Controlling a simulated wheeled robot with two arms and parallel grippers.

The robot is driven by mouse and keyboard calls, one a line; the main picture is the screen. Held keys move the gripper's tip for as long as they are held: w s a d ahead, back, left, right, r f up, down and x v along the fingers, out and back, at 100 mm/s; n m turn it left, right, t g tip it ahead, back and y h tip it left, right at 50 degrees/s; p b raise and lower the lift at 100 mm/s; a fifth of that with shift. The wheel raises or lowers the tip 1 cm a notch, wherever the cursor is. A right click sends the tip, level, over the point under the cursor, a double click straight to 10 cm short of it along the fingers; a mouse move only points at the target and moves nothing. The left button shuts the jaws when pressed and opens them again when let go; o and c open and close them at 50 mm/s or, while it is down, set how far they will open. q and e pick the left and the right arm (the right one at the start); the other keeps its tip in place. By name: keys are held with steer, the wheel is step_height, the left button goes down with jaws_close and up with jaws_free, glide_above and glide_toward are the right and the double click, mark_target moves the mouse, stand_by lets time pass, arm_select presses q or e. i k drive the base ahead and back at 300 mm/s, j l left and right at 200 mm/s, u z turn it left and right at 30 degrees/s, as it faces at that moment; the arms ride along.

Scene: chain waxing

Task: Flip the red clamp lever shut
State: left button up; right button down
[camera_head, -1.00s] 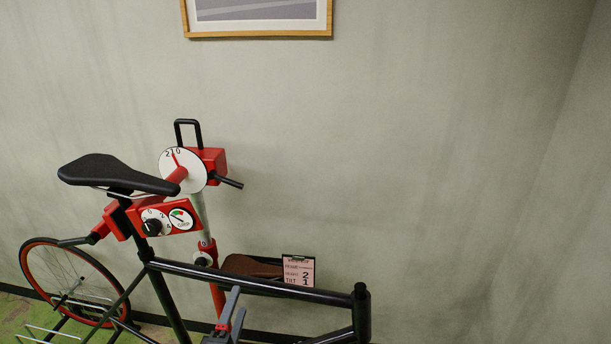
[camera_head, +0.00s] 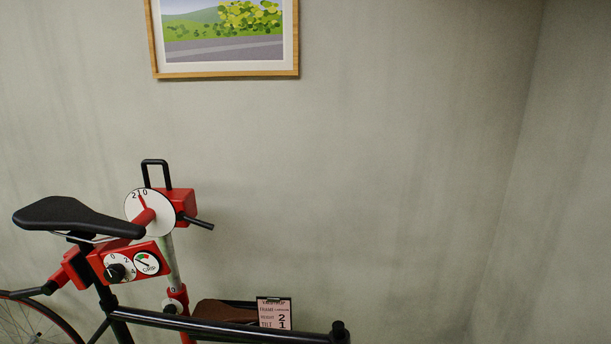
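A red clamp head (camera_head: 75,268) sits around or beside the seat post below the black saddle (camera_head: 70,217). A dark lever-like bar (camera_head: 30,291) extends left from it; I cannot tell whether this is the clamp lever or whether it is open or shut. A red panel (camera_head: 128,262) right of the post carries a black knob (camera_head: 115,271) and a small gauge (camera_head: 146,262). Behind it, a red arm leads to a white numbered dial (camera_head: 150,212) and a red box (camera_head: 178,205) with a black handle (camera_head: 198,221). Neither gripper is in view.
The black bicycle frame's top tube (camera_head: 220,325) runs along the bottom. A brown saddle (camera_head: 225,311) and a pink card (camera_head: 274,313) are behind it. A framed picture (camera_head: 225,71) hangs on the wall. The right side shows only bare wall.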

mark_target(48, 288)
steer(key=u, duration=1.45)
steer(key=i+j+u, duration=0.2)
steer(key=j+u, duration=0.15)
steer(key=i+j+u, duration=0.25)
steer(key=j+u, duration=0.15)
